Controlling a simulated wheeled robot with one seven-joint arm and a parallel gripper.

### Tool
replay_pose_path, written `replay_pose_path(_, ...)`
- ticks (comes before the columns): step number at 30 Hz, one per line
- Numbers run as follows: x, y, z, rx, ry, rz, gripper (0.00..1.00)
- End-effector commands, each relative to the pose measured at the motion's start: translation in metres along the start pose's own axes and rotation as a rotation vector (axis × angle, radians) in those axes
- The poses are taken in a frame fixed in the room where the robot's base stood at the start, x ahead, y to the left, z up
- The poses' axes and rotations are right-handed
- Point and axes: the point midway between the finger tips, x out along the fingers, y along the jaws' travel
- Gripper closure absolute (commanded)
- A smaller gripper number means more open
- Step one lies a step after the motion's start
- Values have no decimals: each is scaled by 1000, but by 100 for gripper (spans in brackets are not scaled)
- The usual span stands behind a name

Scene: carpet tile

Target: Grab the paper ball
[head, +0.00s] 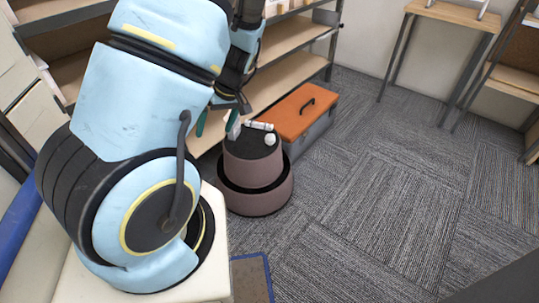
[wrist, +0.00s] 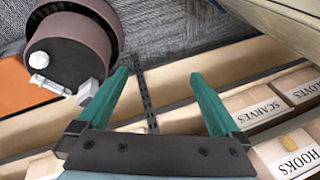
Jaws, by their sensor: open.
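The white paper ball (head: 270,140) rests on the black top of a round mauve step stool (head: 256,200). In the wrist view the ball (wrist: 38,60) is at the upper left, on the stool top (wrist: 72,62). My gripper (head: 218,120) is beside the stool's left side in the head view, partly hidden by my arm. In the wrist view my gripper (wrist: 160,75) has its two teal fingers spread wide with nothing between them. The ball is well outside the fingers, to the left of the left one.
A white cylinder (head: 260,126) and a small white block (wrist: 88,92) share the stool top. An orange-lidded toolbox (head: 305,112) stands behind the stool. Shelving (head: 290,78) is close behind my gripper, with labelled boxes (wrist: 290,150) on it. Carpet at right is clear.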

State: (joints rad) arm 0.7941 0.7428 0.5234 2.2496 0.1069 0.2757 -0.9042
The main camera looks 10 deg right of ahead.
Motion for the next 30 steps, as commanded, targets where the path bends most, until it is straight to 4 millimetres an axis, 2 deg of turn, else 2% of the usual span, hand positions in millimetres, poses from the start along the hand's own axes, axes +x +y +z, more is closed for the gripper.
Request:
replay_pose_path(1,42,19,5,-9,43,-33,0)
replay_pose_path(3,73,35,1,-45,111,-66,0)
replay_pose_path(8,132,80,-10,-107,300,-102,0)
replay_pose_path(12,169,128,-20,-141,491,-82,0)
replay_pose_path(14,180,153,-22,-150,576,-56,0)
replay_pose_path(18,195,217,-20,-154,769,39,0)
replay_pose_path(21,196,261,-12,-147,881,125,0)
replay_pose_path(24,192,297,0,-135,962,206,0)
replay_pose_path(27,187,321,9,-127,1011,265,0)
replay_pose_path(30,184,334,14,-122,1035,300,0)
